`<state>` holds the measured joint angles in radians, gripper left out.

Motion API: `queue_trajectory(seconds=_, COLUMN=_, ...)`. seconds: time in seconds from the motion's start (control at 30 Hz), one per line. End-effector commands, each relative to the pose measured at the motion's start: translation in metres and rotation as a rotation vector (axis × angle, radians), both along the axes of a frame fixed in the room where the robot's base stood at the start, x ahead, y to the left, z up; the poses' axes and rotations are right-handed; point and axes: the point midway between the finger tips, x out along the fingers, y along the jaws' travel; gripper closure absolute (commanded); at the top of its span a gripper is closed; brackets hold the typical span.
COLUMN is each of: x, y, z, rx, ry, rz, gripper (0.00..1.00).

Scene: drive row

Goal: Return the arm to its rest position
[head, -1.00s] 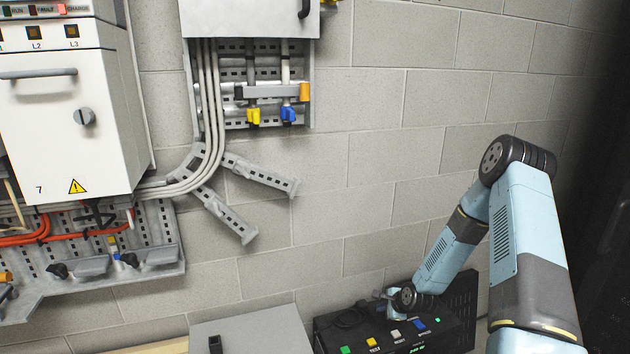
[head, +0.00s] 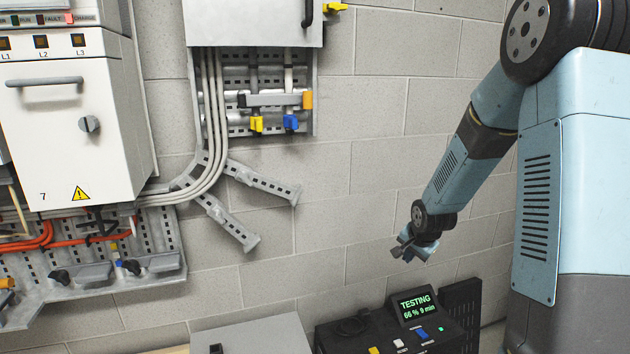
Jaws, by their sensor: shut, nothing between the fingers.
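My arm (head: 540,190) fills the right side of the head view, its light-blue links bent at a dark joint at the top right. The forearm slopes down and left to my gripper (head: 404,250), which hangs in front of the block wall. The gripper is shut and holds nothing. It is above and apart from a black box (head: 400,325) with coloured buttons. The box's small screen (head: 417,306) reads "TESTING 66 % 9 min".
A white cabinet (head: 70,130) numbered 7 is at the left, with orange cables below. A grey box (head: 255,22) with cables and a perforated panel is on the wall at top centre. A grey lid (head: 255,337) lies at bottom centre.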

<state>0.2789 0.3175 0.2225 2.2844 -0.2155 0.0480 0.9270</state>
Motion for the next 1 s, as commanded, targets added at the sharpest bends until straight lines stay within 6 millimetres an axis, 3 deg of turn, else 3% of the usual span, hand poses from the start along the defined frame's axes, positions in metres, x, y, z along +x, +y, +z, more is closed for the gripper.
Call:
queue_trajectory(seconds=0.1, x=-0.016, y=0.002, z=0.036, rx=-0.06, ry=-0.003, rz=0.052, gripper=1.0)
queue_trajectory(seconds=0.5, x=-0.088, y=0.009, z=0.132, rx=-0.223, ry=0.011, rz=0.223, gripper=1.0)
queue_trajectory(seconds=1.0, x=-0.204, y=0.022, z=0.217, rx=-0.348, ry=0.02, rz=0.446, gripper=1.0)
